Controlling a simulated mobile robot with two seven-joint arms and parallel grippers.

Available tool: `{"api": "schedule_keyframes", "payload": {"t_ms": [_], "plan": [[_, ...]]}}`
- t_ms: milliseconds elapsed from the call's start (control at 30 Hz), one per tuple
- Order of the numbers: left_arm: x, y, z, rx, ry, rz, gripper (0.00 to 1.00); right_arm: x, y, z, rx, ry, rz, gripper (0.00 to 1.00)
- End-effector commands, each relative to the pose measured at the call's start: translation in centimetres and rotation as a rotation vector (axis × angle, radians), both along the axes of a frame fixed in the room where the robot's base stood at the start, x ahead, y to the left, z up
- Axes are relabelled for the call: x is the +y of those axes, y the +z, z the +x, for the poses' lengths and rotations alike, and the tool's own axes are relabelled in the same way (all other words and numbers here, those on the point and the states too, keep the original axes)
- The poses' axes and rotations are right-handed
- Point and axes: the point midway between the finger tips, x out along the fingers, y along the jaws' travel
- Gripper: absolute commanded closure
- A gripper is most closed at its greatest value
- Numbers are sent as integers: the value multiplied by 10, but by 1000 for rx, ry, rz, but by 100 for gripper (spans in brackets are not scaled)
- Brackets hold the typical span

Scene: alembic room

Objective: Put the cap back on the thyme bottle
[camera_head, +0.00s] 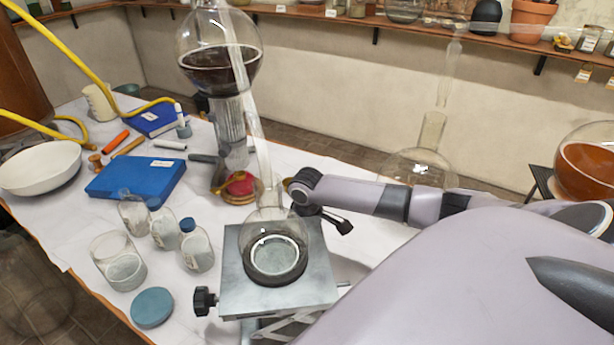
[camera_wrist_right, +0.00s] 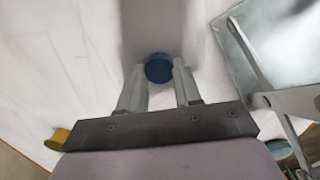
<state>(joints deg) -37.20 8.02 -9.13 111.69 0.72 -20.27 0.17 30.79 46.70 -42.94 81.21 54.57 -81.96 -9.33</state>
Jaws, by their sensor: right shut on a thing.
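My right arm comes in from the right in the head view, and its wrist end is behind the lab jack. In the right wrist view my right gripper (camera_wrist_right: 159,67) is shut on a round blue cap (camera_wrist_right: 158,70) between its fingertips. The fingertips do not show clearly in the head view. Several small glass bottles stand on the left: one with a blue cap (camera_head: 196,250), one beside it (camera_head: 164,232), and one behind (camera_head: 133,215). Their labels are too small to read, so I cannot tell which is the thyme bottle. My left gripper is not in view.
A lab jack (camera_head: 235,290) holds a round flask (camera_head: 272,222). A wide glass jar (camera_head: 120,268) and a teal lid (camera_head: 152,307) are near the front edge. A blue book (camera_head: 135,180), a white bowl (camera_head: 40,170) and a dark-filled flask (camera_head: 215,70) stand farther back.

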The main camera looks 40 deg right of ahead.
Motion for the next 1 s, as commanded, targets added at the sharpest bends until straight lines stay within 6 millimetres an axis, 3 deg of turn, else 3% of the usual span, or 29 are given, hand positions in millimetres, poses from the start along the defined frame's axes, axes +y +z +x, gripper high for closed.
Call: {"api": "schedule_keyframes", "payload": {"t_ms": [167, 700, 1000], "plan": [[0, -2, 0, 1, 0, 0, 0, 0, 22, 1, -5, 1, -1, 94], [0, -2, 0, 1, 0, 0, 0, 0, 157, 1, -6, 1, 0, 94], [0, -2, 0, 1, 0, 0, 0, 0, 193, 0, -2, 1, 0, 94]]}}
